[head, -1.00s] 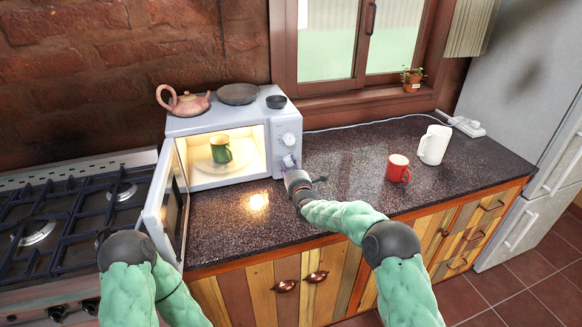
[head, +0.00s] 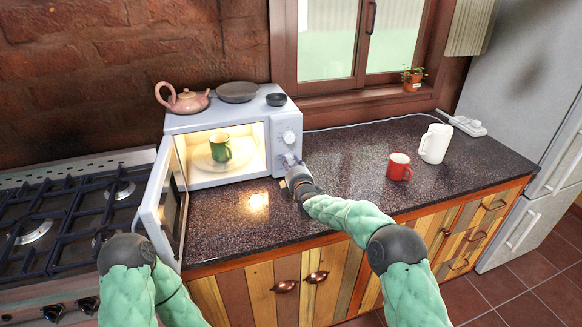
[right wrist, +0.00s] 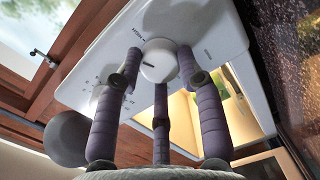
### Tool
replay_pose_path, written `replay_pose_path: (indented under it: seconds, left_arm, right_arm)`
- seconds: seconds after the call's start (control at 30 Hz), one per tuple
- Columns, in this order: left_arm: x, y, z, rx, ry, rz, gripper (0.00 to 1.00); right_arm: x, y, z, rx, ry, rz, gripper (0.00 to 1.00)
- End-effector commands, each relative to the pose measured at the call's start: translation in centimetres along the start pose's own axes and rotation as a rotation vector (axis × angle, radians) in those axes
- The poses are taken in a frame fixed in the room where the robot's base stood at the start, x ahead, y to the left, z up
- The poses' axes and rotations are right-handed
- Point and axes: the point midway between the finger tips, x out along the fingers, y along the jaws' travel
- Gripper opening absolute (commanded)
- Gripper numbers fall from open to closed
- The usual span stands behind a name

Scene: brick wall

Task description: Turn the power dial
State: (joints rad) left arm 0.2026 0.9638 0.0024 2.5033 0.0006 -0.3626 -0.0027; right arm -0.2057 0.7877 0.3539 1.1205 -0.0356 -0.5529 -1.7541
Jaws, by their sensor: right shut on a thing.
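The white microwave (head: 215,175) stands on the dark counter with its door open and its inside lit. A green mug (head: 220,148) is inside. Its panel has an upper dial (head: 289,137) and a lower dial. My left gripper is out of view; only part of the arm shows.
The open microwave door (head: 163,205) juts forward beside the stove (head: 65,215). A red mug (head: 399,167) and white jug (head: 435,144) stand right; the counter between is clear.

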Motion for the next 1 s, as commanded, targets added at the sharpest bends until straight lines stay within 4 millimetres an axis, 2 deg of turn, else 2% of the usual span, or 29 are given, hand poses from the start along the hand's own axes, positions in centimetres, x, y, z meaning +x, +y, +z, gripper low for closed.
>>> replay_pose_path:
  seconds: [0.2, 0.5, 1.0]
  left_arm:
    - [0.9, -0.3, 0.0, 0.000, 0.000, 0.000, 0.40]
    - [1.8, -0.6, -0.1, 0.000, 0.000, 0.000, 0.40]
    - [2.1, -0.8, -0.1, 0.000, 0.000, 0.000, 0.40]
  right_arm:
    - [0.0, -0.1, 0.2, 0.190, 0.007, -0.011, 0.06]
    - [0.0, -0.1, 0.2, 0.377, 0.016, -0.023, 0.06]
    - [0.0, 0.0, 0.2, 0.471, 0.020, -0.030, 0.06]
